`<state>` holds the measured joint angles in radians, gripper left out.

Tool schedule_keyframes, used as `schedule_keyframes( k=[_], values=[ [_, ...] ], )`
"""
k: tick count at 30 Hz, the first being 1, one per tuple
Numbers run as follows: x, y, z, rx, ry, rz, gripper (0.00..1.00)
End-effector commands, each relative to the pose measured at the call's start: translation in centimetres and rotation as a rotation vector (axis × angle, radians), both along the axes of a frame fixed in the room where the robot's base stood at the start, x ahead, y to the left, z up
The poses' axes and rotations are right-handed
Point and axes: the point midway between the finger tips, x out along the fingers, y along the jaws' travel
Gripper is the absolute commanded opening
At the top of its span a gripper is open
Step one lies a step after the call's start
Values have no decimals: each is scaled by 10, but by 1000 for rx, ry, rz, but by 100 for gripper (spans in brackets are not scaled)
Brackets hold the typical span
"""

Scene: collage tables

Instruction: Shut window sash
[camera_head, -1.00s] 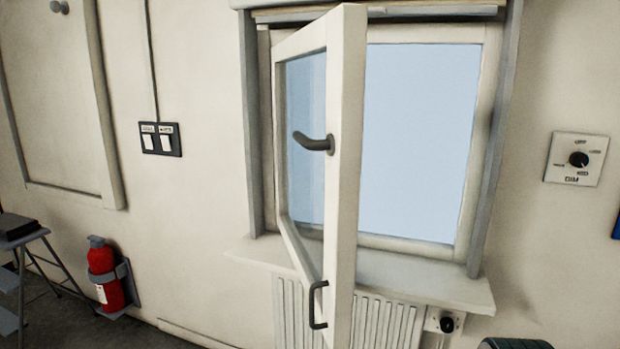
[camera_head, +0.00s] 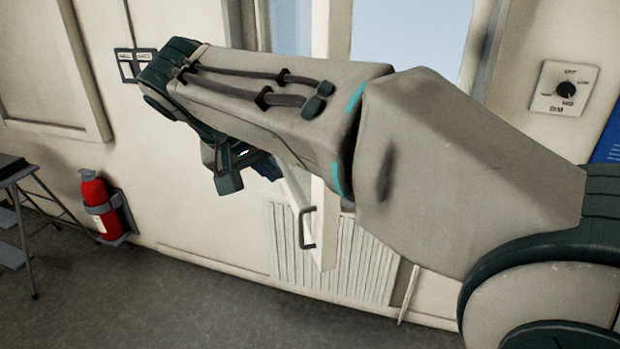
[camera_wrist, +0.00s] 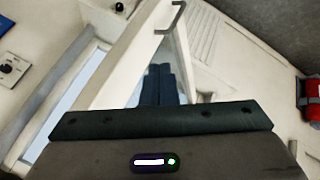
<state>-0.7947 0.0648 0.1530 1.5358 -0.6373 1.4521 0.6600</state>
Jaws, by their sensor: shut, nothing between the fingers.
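The white-framed window sash (camera_head: 327,226) stands open, swung out into the room. In the head view my arm hides its upper part and lever handle; the lower corner and dark pull handle (camera_head: 307,228) show. In the wrist view the sash's edge (camera_wrist: 122,56) runs diagonally, with the pull handle (camera_wrist: 178,16) at the top. My gripper (camera_wrist: 158,70) is shut and empty, its dark fingers just right of that edge, in front of the pane. I cannot tell whether they touch the sash. In the head view my gripper is mostly hidden behind my arm.
A ribbed radiator (camera_head: 350,262) is on the wall below the window. A red fire extinguisher (camera_head: 95,203) hangs at the left, near a step stool (camera_head: 22,215). A dial plate (camera_head: 564,88) is on the right wall. The floor at front left is clear.

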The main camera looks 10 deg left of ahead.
Motion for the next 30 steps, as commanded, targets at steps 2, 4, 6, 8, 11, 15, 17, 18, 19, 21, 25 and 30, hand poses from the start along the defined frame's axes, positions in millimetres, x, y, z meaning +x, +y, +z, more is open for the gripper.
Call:
schedule_keyframes(
  k=[2, 4, 6, 8, 11, 15, 17, 18, 19, 21, 25, 30],
  values=[
    [-1, 9, 4, 0, -13, 2, 0],
    [1, 9, 3, -1, -17, 1, 0],
    [4, 7, -2, -2, -17, 1, 0],
    [9, 5, -9, -3, -16, -1, 0],
    [19, 0, -24, -3, -14, 0, 0],
    [36, -9, -49, -3, -13, 0, 0],
    [43, -13, -59, -3, -14, -1, 0],
    [47, -15, -66, -3, -12, -1, 0],
    [50, -16, -70, -3, -12, 0, 0],
    [57, -24, -72, -1, -15, -2, 0],
    [64, -41, -72, 1, -16, -1, 0],
    [69, -51, -74, 0, -15, 1, 0]
  ],
)
